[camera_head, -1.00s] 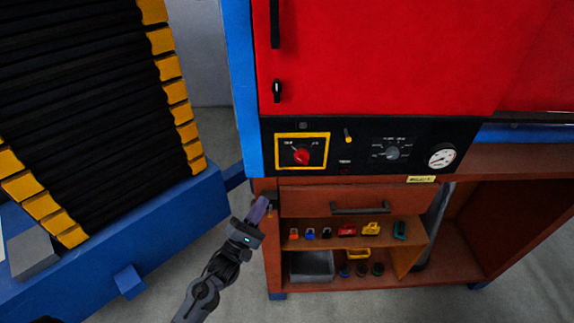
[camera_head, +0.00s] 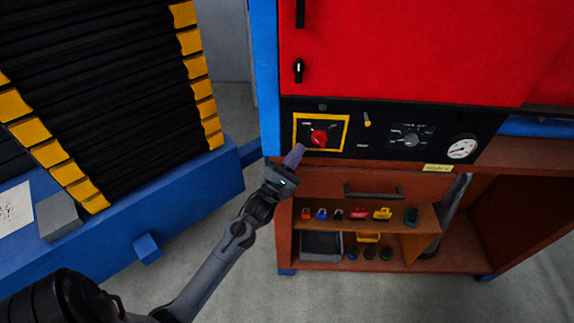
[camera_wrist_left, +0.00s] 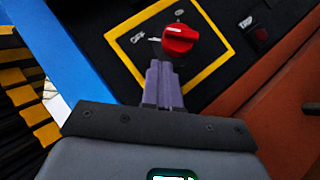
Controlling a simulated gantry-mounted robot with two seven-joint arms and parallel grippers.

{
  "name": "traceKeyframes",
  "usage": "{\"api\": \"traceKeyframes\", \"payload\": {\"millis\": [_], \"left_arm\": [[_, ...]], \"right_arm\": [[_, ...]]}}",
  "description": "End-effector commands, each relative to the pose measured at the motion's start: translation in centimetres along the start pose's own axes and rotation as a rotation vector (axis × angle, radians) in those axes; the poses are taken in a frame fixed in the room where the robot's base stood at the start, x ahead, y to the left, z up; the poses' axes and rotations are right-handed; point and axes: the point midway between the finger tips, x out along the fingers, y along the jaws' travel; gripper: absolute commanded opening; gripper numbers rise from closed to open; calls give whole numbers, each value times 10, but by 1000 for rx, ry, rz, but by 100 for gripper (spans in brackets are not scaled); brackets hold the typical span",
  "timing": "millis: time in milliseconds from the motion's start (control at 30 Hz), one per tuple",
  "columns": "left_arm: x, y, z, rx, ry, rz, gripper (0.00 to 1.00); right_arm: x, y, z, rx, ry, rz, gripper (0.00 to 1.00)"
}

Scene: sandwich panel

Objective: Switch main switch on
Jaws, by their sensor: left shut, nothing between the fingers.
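The main switch is a red rotary knob (camera_head: 319,138) inside a yellow square frame (camera_head: 295,131) on the black control panel. In the left wrist view the red knob (camera_wrist_left: 180,39) shows just past my fingertips, with the label OFF to its left. My left gripper (camera_head: 299,148) is shut and empty, its purple fingers pointing at the knob from the lower left. In the left wrist view the fingertips (camera_wrist_left: 160,66) are right below the knob; I cannot tell whether they touch it. My right gripper is not in view.
The panel also holds a grey selector knob (camera_head: 411,139), a small yellow lever (camera_head: 367,119) and a round gauge (camera_head: 462,148). Below are a drawer handle (camera_head: 373,192) and a shelf (camera_head: 350,217) with several padlocks. A blue-framed rack (camera_head: 190,190) stands at the left.

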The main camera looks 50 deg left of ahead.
Motion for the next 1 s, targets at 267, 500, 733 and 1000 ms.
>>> {"api": "traceKeyframes", "payload": {"millis": [267,500,733,1000], "left_arm": [[19,0,21,-2,-1,1,0],[21,0,24,-2,0,0,0],[21,0,24,-2,-1,0,0],[26,-4,31,19,-10,-36,0]], "right_arm": [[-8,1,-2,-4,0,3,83],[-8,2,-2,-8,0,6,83],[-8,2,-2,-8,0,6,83],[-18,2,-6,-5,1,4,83]]}}
